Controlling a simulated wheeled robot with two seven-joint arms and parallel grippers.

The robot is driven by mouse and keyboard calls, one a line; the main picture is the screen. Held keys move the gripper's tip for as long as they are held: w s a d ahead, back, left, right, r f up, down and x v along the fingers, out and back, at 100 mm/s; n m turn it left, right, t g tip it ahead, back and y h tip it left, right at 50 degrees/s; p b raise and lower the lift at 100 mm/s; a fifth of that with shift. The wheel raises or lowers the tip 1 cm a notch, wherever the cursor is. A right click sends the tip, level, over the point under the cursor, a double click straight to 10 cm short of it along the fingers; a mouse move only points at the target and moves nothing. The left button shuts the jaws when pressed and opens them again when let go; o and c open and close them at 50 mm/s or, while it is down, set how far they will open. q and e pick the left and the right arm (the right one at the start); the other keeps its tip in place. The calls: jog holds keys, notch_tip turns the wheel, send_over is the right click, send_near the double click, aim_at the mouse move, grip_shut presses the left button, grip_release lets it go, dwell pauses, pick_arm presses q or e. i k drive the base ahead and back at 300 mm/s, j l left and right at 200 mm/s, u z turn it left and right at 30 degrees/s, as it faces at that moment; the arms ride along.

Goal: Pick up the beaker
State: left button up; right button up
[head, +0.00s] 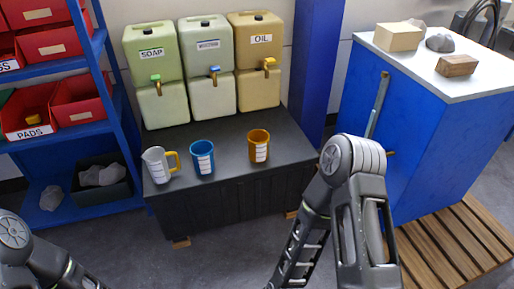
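Three small vessels stand upright in a row on the dark bench (225,172). A white jug (156,165) with a yellow handle and a label is at the left. A blue cup-shaped vessel (202,158) with a white label is in the middle. An amber cup-shaped vessel (259,146) with a white label is at the right. I cannot tell which one is called the beaker. Links of my arms show at the bottom left and right of centre, apart from the vessels. Neither gripper shows.
Green soap (152,52), pale (207,48) and tan oil (256,42) containers with taps stand behind the vessels. A blue shelf (122,130) with red bins is at left. A blue cabinet (425,135) and wooden pallet (455,240) are at right. The bench front is clear.

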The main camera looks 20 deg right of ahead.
aim_at(258, 140)
jog(key=i+l, duration=0.15)
jog(key=i, duration=0.25)
jog(key=i+l, duration=0.1)
jog(key=i, duration=0.25)
jog(key=i+z, duration=0.2)
jog(key=z, duration=1.65)
jog(key=i, duration=0.05)
